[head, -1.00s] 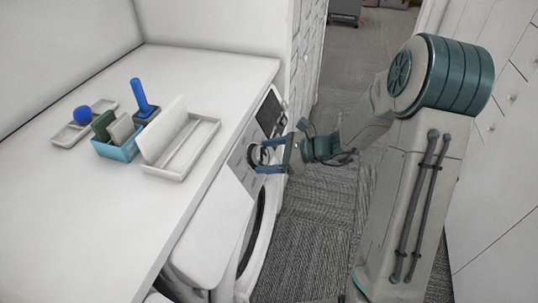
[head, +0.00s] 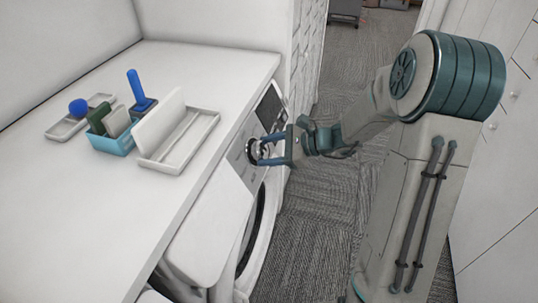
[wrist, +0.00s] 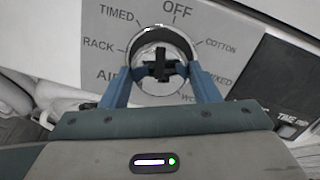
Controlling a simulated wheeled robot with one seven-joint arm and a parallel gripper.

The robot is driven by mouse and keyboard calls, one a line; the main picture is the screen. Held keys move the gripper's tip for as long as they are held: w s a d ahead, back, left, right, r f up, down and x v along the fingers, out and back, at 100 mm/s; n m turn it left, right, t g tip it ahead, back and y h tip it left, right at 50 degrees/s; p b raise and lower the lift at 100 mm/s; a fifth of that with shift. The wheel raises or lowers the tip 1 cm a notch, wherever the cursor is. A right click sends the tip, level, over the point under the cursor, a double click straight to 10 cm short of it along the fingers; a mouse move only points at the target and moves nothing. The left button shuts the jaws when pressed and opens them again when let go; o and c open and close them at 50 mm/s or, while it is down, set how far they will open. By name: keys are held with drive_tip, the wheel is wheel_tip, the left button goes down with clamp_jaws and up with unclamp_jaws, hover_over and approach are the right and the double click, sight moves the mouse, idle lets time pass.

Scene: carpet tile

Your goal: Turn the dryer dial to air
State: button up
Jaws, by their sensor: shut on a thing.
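The dryer dial (wrist: 147,42) is a round silver-rimmed knob with a dark cross shape at its centre, on the light grey panel of the white dryer (head: 262,215). Printed labels around it read OFF at the top, TIMED, RACK and a partly covered AIR at left, COTTON and MIXED at right. The dial's pointer is not clear. My gripper (wrist: 160,82) is shut on the dial, one blue finger at each side of its rim. In the head view my gripper (head: 264,150) reaches the dial from the right.
The white counter (head: 215,75) above the dryer holds a pale tray (head: 197,143), a blue box (head: 103,144) with upright items, a blue-handled tool (head: 137,88) and a small tray (head: 62,129) with a blue ball. Carpeted floor (head: 325,200) lies open right of the dryer.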

drive_tip(key=n+b, duration=0.4)
drive_tip(key=shift+w+f, duration=0.1)
drive_tip(key=shift+f, duration=0.1)
drive_tip(key=n+b, duration=0.3)
drive_tip(key=b, duration=0.1)
drive_tip(key=shift+n+g, duration=0.3)
drive_tip(key=n+b, duration=0.3)
drive_tip(key=b, duration=0.1)
drive_tip(key=shift+r+n+h+b, duration=0.1)
drive_tip(key=shift+n+h+b, duration=0.2)
drive_tip(key=shift+h+b, duration=0.1)
drive_tip(key=n+b, duration=0.3)
drive_tip(key=b, duration=0.1)
drive_tip(key=shift+a+n+h, duration=0.1)
drive_tip(key=shift+n+h, duration=0.2)
drive_tip(key=n+b, duration=0.3)
drive_tip(key=b, duration=0.1)
drive_tip(key=n+b, duration=0.2)
drive_tip(key=b, duration=0.1)
drive_tip(key=shift+r+n+b, duration=0.2)
drive_tip(key=shift+n+b, duration=0.2)
drive_tip(key=n+b, duration=0.3)
drive_tip(key=shift+r+h, duration=0.2)
drive_tip(key=shift+h, duration=0.2)
drive_tip(key=shift+r+n+b, duration=0.1)
drive_tip(key=shift+n+b, duration=0.2)
drive_tip(key=shift+b, duration=0.05)
drive_tip(key=o, duration=1)
